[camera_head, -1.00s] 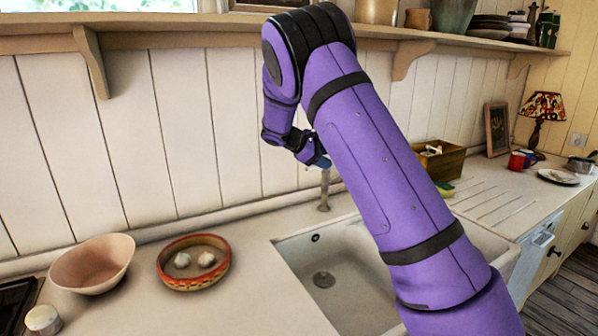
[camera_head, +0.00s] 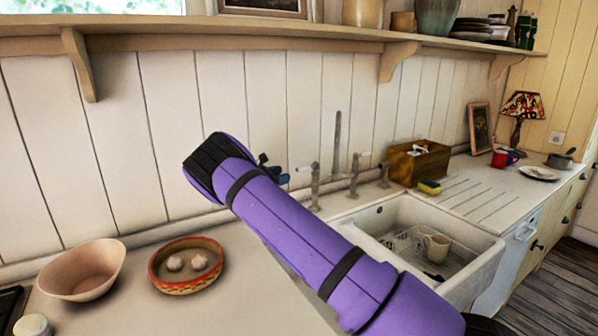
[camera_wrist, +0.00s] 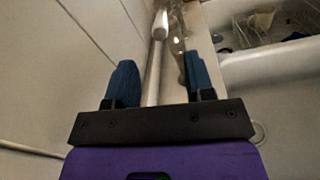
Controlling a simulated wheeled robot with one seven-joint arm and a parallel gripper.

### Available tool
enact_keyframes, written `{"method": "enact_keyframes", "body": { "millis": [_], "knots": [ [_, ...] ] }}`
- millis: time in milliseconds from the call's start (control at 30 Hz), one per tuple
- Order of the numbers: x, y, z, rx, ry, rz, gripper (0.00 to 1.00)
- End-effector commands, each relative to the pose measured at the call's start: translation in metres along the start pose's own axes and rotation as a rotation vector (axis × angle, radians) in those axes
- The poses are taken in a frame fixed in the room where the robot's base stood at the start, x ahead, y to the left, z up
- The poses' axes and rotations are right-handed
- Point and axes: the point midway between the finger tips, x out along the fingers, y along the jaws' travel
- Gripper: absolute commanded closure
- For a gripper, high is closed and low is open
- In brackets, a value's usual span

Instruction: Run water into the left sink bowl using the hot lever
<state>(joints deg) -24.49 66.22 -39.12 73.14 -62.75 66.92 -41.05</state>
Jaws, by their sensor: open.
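The metal tap (camera_head: 337,135) stands behind the sink (camera_head: 480,262), its spout upright. It has a left lever (camera_head: 308,170) and a right lever (camera_head: 357,163) on separate posts; no hot marking is readable. My gripper (camera_head: 277,178) is just left of the left lever, mostly behind my forearm. In the wrist view its two blue fingers (camera_wrist: 161,82) are open and apart. A metal bar (camera_wrist: 154,75) shows between them, with a pale rounded end beyond; whether it touches a finger I cannot tell. The left bowl is hidden by my arm. No running water is visible.
The right bowl holds a mug (camera_head: 435,247) and a wire rack (camera_head: 405,243). A sponge (camera_head: 429,187) and wooden box (camera_head: 418,163) are behind it. A pink bowl (camera_head: 82,270) and patterned dish (camera_head: 186,265) sit on the left counter. A shelf (camera_head: 200,38) overhangs the wall.

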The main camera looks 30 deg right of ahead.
Motion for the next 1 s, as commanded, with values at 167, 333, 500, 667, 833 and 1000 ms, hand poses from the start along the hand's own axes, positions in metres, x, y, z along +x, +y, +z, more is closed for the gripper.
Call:
{"method": "enact_keyframes", "body": {
  "millis": [167, 333, 500, 667, 833, 1000],
  "knots": [
    [0.033, -0.001, 0.000, 0.000, 0.001, -0.002, 0.51],
    [0.061, 0.000, 0.000, 0.001, 0.002, -0.001, 0.51],
    [0.079, 0.000, 0.000, 0.001, 0.001, -0.001, 0.51],
    [0.086, 0.000, 0.000, 0.001, 0.002, 0.000, 0.51],
    [0.086, 0.000, 0.000, 0.001, 0.002, 0.000, 0.51],
    [0.086, 0.000, 0.000, 0.001, 0.002, 0.000, 0.70]
  ]
}}
